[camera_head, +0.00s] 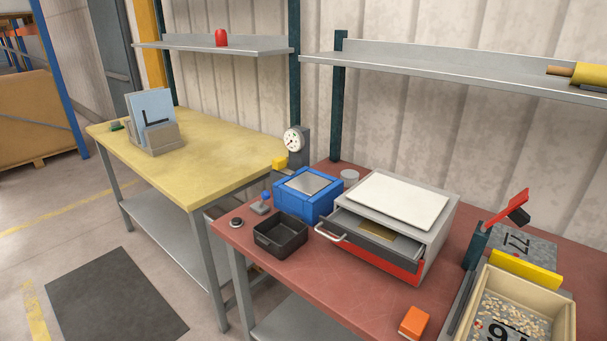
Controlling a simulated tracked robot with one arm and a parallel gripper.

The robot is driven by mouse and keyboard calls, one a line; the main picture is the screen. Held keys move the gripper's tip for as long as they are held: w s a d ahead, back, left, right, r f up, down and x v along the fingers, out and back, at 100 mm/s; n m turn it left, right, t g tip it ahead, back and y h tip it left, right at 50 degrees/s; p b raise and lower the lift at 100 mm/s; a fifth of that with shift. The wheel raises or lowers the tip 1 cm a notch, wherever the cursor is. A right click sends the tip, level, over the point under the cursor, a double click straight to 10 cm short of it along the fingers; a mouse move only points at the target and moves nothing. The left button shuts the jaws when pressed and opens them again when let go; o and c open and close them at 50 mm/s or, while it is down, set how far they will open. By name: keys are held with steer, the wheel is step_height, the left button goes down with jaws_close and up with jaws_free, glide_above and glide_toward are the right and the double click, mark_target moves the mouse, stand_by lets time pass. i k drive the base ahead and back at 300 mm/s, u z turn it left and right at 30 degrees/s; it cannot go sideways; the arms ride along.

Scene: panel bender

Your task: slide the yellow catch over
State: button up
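Two yellow parts could be the yellow catch, and I cannot tell which it is. One is a long yellow bar (525,268) at the right, along the back edge of a beige bin (567,318). Neither shows a clear track or slot at this distance. My gripper is not in view, and nothing is seen touching either part.
On the red bench (335,300) stand a blue box (308,206), a black tray (280,240), a grey cabinet (432,215) with its drawer partly open, an orange block (414,322) and a red-handled lever (508,205). A shelf (450,72) hangs above. The red bench's front middle is clear.

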mark_target(279, 164)
steer(key=u, duration=0.2)
steer(key=i, duration=0.85)
steer(key=z, duration=0.15)
steer(key=k, duration=0.65)
steer(key=u, duration=0.6)
steer(key=i, duration=1.9)
steer(key=z, duration=0.8)
